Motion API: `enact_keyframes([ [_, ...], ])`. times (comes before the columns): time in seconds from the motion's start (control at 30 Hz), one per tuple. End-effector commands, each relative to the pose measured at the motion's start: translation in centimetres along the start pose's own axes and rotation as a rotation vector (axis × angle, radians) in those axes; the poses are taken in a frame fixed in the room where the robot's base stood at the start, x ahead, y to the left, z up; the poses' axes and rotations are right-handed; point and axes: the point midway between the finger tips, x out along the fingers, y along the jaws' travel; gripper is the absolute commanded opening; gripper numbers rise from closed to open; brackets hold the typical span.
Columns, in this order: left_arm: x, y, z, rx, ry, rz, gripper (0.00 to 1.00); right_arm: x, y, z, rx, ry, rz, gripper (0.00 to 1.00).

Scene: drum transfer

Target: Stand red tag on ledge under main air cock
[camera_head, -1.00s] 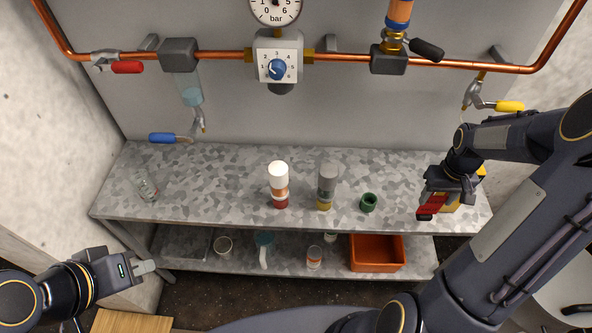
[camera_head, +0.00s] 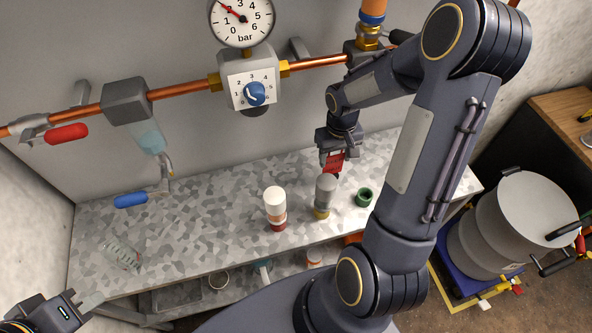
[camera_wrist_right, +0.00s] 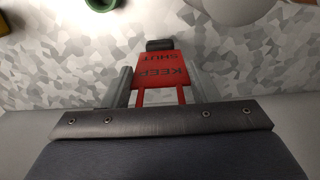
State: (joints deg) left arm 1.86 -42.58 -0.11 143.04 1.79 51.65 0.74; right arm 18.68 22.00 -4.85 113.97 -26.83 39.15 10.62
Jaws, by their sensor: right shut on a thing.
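My right gripper (camera_head: 336,150) is shut on the red tag (camera_head: 333,162), holding it above the back of the speckled grey ledge (camera_head: 185,240). I cannot tell from labels which is the main air cock. My left gripper (camera_head: 84,302) is low at left, apart from the ledge; its jaw opening is unclear.
On the ledge stand a white-topped bottle (camera_head: 275,205), a grey-topped bottle (camera_head: 325,195) and a green ring (camera_head: 364,197). A clear glass (camera_head: 122,255) is at the left end. The ledge between glass and bottles is bare. A drum (camera_head: 510,225) stands right.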

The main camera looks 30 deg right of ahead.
Motion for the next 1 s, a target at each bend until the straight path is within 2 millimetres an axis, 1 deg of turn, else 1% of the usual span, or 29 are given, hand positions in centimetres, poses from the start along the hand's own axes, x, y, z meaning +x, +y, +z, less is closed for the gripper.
enact_keyframes([
  [0.03, -0.4, 0.2, -0.2, 0.000, 0.000, 0.000, 0.00, -0.2, -1.6, 0.1, -0.011, -0.002, -0.001, 0.20],
  [0.2, -1.0, 0.5, -0.5, 0.000, 0.000, 0.000, 0.00, -0.2, -6.0, 0.0, -0.010, -0.002, -0.001, 0.20],
  [0.3, -1.3, 0.6, -0.7, 0.000, 0.000, 0.000, 0.00, -0.1, -7.9, 0.1, -0.008, -0.002, 0.000, 0.20],
  [0.4, -1.4, 0.6, -0.7, 0.000, 0.000, 0.000, 0.00, -0.1, -9.1, 0.0, -0.003, -0.001, 0.000, 0.20],
  [0.53, -1.5, 0.7, -0.8, 0.000, 0.000, 0.000, 0.00, 0.4, -9.5, 0.1, 0.000, -0.003, 0.001, 0.20],
  [0.7, -2.0, 0.9, -1.0, 0.000, 0.000, 0.000, 0.00, 2.7, -9.5, 0.1, 0.000, -0.005, 0.001, 0.20],
  [0.77, -2.0, 0.9, -1.0, 0.000, 0.000, 0.000, 0.00, 3.3, -9.5, 0.1, 0.000, -0.003, 0.001, 0.20],
  [1.0, -2.0, 0.9, -1.0, 0.000, 0.000, 0.000, 0.00, 3.5, -9.5, 0.0, 0.001, 0.000, 0.000, 0.20],
])
